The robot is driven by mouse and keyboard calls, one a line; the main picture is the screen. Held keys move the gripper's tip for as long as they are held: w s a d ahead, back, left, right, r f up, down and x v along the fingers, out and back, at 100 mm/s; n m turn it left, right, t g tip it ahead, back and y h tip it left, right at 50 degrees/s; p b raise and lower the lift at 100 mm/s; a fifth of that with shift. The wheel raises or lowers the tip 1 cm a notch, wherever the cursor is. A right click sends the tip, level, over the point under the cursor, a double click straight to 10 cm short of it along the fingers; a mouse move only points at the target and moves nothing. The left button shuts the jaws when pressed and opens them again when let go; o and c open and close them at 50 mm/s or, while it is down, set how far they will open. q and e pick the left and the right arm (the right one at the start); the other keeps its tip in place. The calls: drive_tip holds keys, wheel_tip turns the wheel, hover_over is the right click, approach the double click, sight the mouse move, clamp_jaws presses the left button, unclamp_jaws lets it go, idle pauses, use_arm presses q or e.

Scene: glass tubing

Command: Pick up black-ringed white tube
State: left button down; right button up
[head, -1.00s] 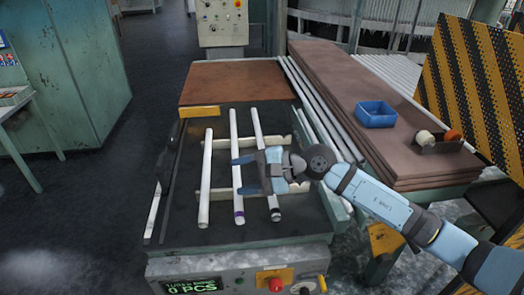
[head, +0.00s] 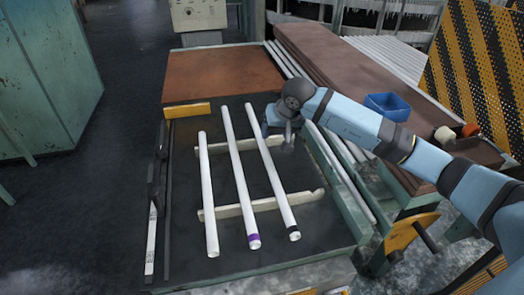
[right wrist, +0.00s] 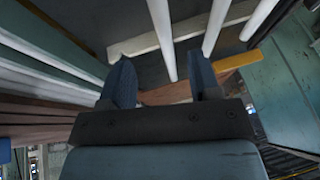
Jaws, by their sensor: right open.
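The black-ringed white tube (head: 270,170) is the rightmost of three tubes lying side by side, its black ring at the near end. The purple-ringed tube (head: 240,175) is in the middle and a plain white tube (head: 208,190) is at the left. My right gripper (head: 276,131) is at the far end of the black-ringed tube, partly hidden by its own wrist. In the right wrist view my right gripper (right wrist: 163,78) is open, with a white tube (right wrist: 160,35), apparently the black-ringed one, showing between the fingers. Contact cannot be told. My left gripper is not in view.
The tubes rest across two pale crossbars (head: 230,210) on a dark bed. A yellow block (head: 187,110) and brown board (head: 210,72) lie beyond. At the right are metal rails, stacked brown boards and a blue bin (head: 388,106). The bed's near part is clear.

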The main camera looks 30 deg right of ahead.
sight(266, 149)
drive_tip(key=x, duration=0.5)
drive_tip(key=shift+a+f+p, duration=0.1)
drive_tip(key=shift+f+p, duration=0.2)
drive_tip(key=p+x, duration=0.1)
drive_tip(key=x, duration=0.3)
drive_tip(key=shift+w+a+f, duration=0.1)
drive_tip(key=shift+w+f, duration=0.05)
drive_tip(key=shift+w, duration=0.05)
drive_tip(key=shift+w+f, duration=0.1)
drive_tip(key=shift+f, duration=0.2)
drive_tip(key=shift+c, duration=0.5)
drive_tip(key=c, duration=0.9)
